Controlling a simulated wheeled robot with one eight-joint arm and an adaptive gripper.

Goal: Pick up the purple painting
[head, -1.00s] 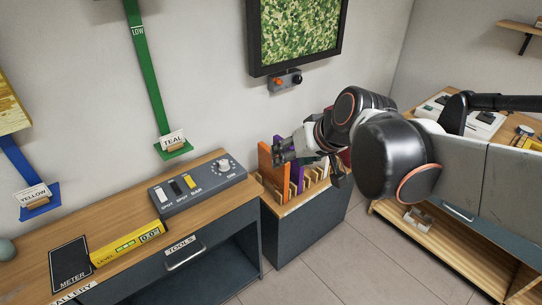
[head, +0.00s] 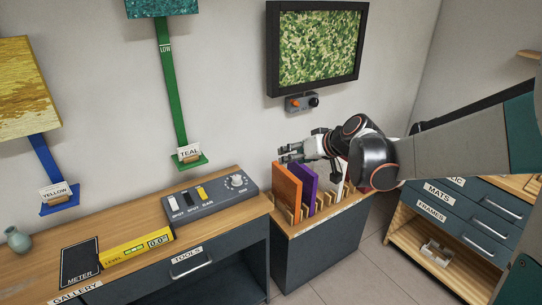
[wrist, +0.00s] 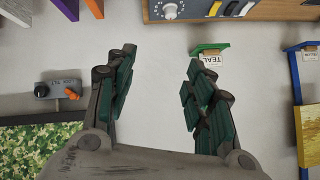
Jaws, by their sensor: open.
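The purple painting (head: 307,188) stands upright on edge in a slotted wooden rack (head: 346,205), just right of an orange painting (head: 288,190). It also shows at the top left of the wrist view (wrist: 68,8), partly cut off by the frame edge. My gripper (head: 281,155) is above and behind the orange and purple paintings, close to the wall, pointing left. In the wrist view my gripper (wrist: 158,75) has its two fingers wide apart with nothing between them. The gripper is apart from the purple painting.
A wooden desk (head: 130,225) at left holds a grey switch box (head: 209,202), a yellow level (head: 133,246) and a black meter (head: 80,262). A framed green picture (head: 316,47) hangs above the rack, with a small control box (head: 302,103) below it. A drawer cabinet (head: 470,215) stands at right.

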